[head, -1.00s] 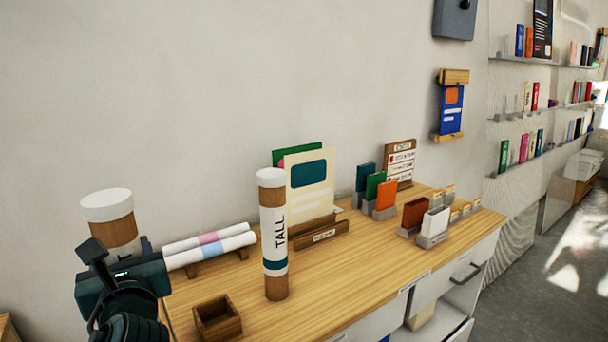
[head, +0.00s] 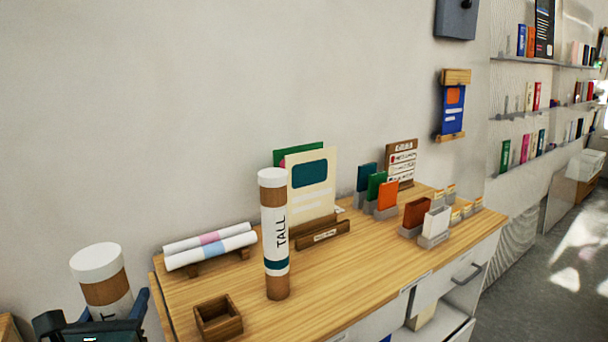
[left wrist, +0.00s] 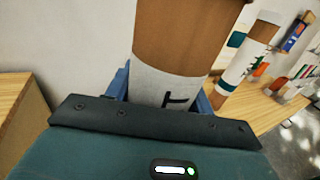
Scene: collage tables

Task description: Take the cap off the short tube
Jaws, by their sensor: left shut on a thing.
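A brown tube (head: 103,292) with a white label and a white cap (head: 97,260) on its top is at the lower left of the head view. My left gripper (head: 102,319) is shut around its labelled part, and the cap sits above the fingers. In the left wrist view the held tube (left wrist: 180,42) stands between the blue fingers; a letter T shows on its label, and its top is cut off. A tube marked TALL (head: 275,235), also white-capped, stands upright on the table (head: 345,275), apart from my gripper. My right gripper is not in view.
A small wooden box (head: 218,318) is near the table's front left. Rolled sheets (head: 210,246) lie on a rack behind it. A card stand (head: 322,232) and several coloured holders (head: 387,197) stand to the right. The front middle of the table is clear.

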